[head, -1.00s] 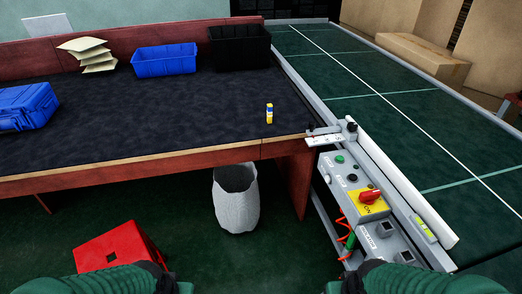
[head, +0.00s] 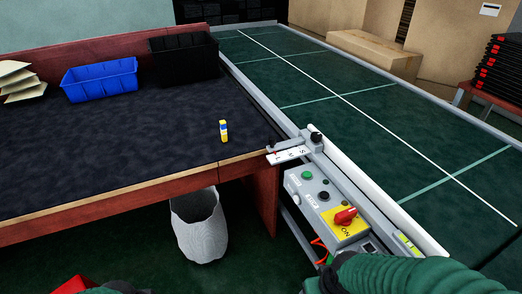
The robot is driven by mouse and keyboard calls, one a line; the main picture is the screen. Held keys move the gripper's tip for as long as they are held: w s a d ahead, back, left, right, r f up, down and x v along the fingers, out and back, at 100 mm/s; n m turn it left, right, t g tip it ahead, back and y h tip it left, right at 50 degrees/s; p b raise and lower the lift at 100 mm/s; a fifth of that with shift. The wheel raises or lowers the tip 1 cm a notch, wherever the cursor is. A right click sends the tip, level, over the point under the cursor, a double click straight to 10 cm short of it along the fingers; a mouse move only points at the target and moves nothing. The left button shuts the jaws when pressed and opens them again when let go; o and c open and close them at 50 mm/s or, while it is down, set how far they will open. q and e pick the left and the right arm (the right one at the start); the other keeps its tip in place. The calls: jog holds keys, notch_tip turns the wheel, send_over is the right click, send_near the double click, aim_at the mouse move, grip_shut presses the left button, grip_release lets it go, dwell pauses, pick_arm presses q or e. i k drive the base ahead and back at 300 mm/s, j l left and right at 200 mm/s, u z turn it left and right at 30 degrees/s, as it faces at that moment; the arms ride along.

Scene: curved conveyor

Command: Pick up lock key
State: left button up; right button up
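I cannot make out a clear key shape. A small upright yellow, white and blue item (head: 223,130) stands on the dark tabletop near its right front corner; it is too small to tell whether it is the lock key. A red rotary switch (head: 345,215) sits on a yellow plate marked ON on the grey control box (head: 318,196), at the conveyor's near end. Parts of my green arms show at the bottom edge, but neither gripper is in view.
The table (head: 120,150) holds a blue bin (head: 100,79), a black bin (head: 186,57) and pale packets (head: 18,82). A white basket (head: 198,228) stands below. The green conveyor (head: 380,130) is clear. Black stacked items (head: 498,70) stand at far right.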

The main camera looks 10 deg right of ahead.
aim_at(223, 123)
jog(key=k+j+z, duration=0.1)
jog(key=z, duration=0.3)
jog(key=k+j+z, duration=0.15)
jog(key=j+z, duration=0.25)
jog(key=k+z, duration=0.15)
jog(key=z, duration=0.25)
jog(key=i+z, duration=0.3)
jog(key=k, duration=0.2)
jog(key=u, duration=0.8)
jog(key=i+u, duration=0.1)
jog(key=u, duration=0.2)
jog(key=i+l+u, duration=0.1)
jog(key=u, duration=0.2)
jog(key=i+j+z, duration=0.4)
jog(key=i, duration=0.15)
